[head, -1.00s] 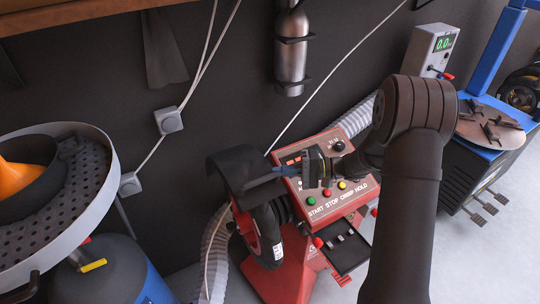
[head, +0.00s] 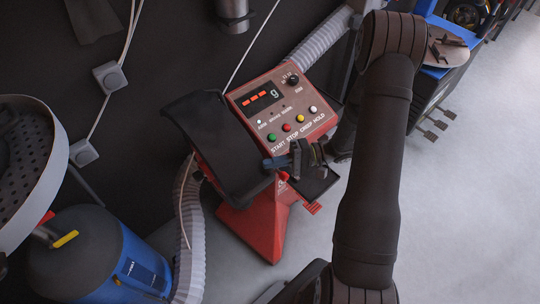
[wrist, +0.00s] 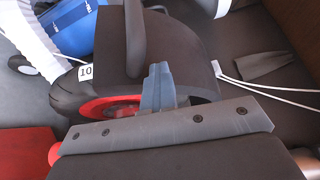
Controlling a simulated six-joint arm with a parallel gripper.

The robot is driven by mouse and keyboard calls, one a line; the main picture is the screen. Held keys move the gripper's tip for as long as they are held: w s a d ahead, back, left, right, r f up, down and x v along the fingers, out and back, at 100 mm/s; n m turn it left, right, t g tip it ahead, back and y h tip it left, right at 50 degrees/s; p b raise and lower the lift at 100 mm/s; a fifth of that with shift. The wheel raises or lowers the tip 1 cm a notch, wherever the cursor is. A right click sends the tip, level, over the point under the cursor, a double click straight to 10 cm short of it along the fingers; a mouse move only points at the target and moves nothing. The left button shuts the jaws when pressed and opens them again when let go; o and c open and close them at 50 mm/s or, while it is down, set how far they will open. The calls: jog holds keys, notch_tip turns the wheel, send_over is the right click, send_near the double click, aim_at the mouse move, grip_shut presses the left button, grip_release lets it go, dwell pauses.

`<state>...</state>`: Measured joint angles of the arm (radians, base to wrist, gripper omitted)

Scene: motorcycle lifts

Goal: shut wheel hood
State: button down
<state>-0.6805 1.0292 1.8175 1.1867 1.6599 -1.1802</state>
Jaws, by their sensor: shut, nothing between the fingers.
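The wheel hood (head: 225,150) is a dark curved cover on the left side of the red wheel machine (head: 250,230). In the head view it lies over the wheel and hides it. In the wrist view the hood (wrist: 180,60) appears as a broad dark curved surface, with part of the wheel's red rim (wrist: 95,108) showing beneath. My gripper (head: 272,162) is shut and empty at the hood's right edge, blue fingertips towards it. The fingers (wrist: 157,85) also show in the wrist view. I cannot tell whether they touch the hood.
The machine's control panel (head: 283,108) with coloured buttons is just above my gripper, and a small dark tray (head: 315,182) is below right. A grey hose (head: 188,235) and a blue drum (head: 90,255) stand to the left.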

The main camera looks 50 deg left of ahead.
jog(key=shift+d+f+t, duration=0.2)
jog(key=shift+f+t, duration=0.2)
jog(key=shift+f, duration=0.75)
jog(key=r+v, duration=0.1)
jog(key=v, duration=1.6)
jog(key=shift+w+g, duration=0.25)
jog(key=shift+g, duration=0.05)
jog(key=f+x, duration=0.1)
jog(key=x, duration=1.5)
jog(key=shift+f, duration=0.2)
jog(key=shift+w+a, duration=0.1)
